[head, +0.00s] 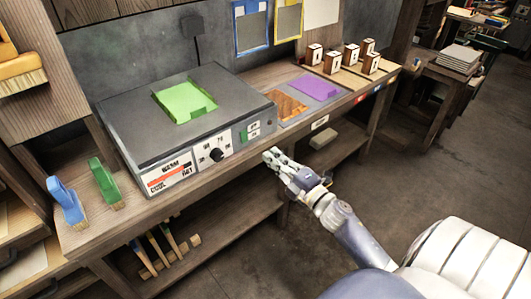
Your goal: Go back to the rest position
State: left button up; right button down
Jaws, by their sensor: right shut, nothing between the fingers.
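My right gripper (274,157) is shut and empty. It is in front of the bench's front edge, just below and to the right of the grey hotplate box (117,103). My right arm reaches in from the lower right. A green mould or tray (186,100) lies on top of the box. The box front has a dial (216,154) and a warm, cool and hot scale. My left gripper is not in view.
The wooden bench (150,208) holds a blue brush (66,201), a green brush (105,184), an orange-brown piece (288,107), a purple piece (315,87) and several wooden blocks (333,62). Framed sheets hang on the wall behind. The floor (425,150) at the right is clear.

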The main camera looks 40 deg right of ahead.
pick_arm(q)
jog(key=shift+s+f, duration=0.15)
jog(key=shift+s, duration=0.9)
pick_arm(e)
jog(key=shift+s, duration=0.55)
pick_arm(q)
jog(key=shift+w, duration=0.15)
